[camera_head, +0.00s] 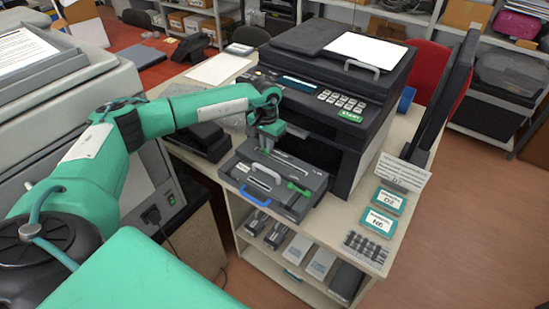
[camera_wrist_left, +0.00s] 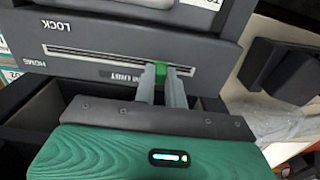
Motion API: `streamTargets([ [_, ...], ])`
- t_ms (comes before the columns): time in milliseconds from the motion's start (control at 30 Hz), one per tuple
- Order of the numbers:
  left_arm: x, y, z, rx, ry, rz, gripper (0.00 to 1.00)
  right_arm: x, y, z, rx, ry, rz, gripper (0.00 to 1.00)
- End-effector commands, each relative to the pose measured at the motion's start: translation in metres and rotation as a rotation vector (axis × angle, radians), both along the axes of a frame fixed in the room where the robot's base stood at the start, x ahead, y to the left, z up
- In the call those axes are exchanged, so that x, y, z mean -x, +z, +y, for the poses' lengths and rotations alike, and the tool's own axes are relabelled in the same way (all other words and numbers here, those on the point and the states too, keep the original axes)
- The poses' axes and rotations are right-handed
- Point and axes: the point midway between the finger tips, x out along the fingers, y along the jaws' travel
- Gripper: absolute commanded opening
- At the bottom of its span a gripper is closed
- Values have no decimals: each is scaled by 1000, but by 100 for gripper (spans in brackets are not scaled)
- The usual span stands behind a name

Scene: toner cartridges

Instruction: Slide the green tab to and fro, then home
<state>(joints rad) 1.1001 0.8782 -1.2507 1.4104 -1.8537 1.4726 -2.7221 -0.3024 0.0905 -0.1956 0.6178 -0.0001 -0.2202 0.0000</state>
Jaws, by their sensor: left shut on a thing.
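The small green tab (camera_wrist_left: 160,68) sits in a long narrow slot (camera_wrist_left: 110,57) on a dark grey panel in the left wrist view. It stands well away from the slot end marked HOME, toward the other end. My left gripper (camera_wrist_left: 161,84) is shut on the tab, one finger on each side. In the head view, my left gripper (camera_head: 268,148) reaches down onto the grey pulled-out unit (camera_head: 243,172) at the printer's front and hides the tab. The slot shows to its right. My right gripper is not in view.
The unit also carries a green lever (camera_head: 298,188), a pale handle (camera_head: 266,172) and a blue handle (camera_head: 255,197). The dark printer (camera_head: 325,90) stands right behind. Two teal-edged cards (camera_head: 388,200) and (camera_head: 378,222) lie on the cabinet top at right.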

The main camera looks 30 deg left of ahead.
Motion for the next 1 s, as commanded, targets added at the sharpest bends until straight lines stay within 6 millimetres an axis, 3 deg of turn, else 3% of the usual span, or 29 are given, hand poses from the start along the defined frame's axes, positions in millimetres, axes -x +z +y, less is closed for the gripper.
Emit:
streamTargets([
  [233,0,0,24,-1,2,1,0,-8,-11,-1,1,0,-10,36],
  [500,0,1,28,-3,2,2,0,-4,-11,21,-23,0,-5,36],
  [667,0,1,29,-4,4,2,0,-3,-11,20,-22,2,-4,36],
  [700,0,1,29,-4,4,2,20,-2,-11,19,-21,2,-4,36],
  [767,0,1,29,-4,4,2,32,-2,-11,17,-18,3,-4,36],
  [1000,0,1,27,-2,2,2,35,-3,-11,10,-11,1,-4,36],
])
